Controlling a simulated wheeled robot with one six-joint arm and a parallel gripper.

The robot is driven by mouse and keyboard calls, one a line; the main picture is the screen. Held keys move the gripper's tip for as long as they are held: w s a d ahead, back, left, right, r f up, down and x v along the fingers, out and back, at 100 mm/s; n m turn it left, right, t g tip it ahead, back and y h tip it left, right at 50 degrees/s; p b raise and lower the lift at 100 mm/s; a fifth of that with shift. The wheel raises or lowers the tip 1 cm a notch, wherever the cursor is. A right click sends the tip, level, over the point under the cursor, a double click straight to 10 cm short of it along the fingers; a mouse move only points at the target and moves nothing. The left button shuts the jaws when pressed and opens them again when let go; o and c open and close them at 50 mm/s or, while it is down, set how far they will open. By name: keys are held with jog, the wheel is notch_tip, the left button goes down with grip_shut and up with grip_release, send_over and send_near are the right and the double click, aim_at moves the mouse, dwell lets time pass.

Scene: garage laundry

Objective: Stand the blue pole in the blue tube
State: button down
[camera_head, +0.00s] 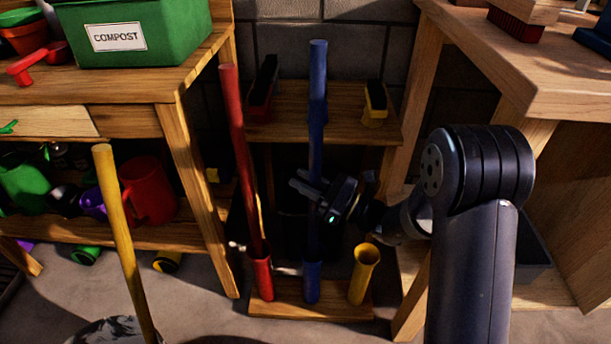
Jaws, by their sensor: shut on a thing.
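The blue pole (317,95) is upright, almost vertical. My gripper (314,190) reaches in from the right and is shut on the pole around its middle. The blue tube (312,284) stands on the wooden rack's base between the red tube (262,278) and the yellow tube (358,274). The pole's lower part lines up with the blue tube and meets its mouth in the picture. Whether its end is inside the tube or just above or behind the rim I cannot tell.
A red pole (240,150) stands tilted in the red tube, close left of my gripper. The yellow tube looks empty. A yellow pole (120,225) leans at the lower left. Workbenches with a green compost bin (150,38) and a wooden table (500,65) flank the rack. Brushes lie on its shelf (318,128).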

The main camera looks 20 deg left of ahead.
jog(key=shift+f, duration=1.45)
jog(key=c, duration=1.1)
grip_release()
jog(key=shift+d, duration=0.15)
jog(key=shift+p+v, duration=1.2)
jog(key=shift+v, duration=2.45)
jog(key=shift+w+a+r+b, duration=0.2)
jog(key=shift+a+r+b, duration=0.2)
jog(key=shift+a+r, duration=0.6)
jog(key=shift+w+a+r+b, duration=0.15)
jog(key=shift+a+r+b, duration=0.35)
jog(key=shift+a, duration=0.95)
jog(key=shift+w+a+r+b, duration=0.2)
jog(key=shift+a+r+b, duration=0.1)
jog(key=shift+a+r, duration=0.75)
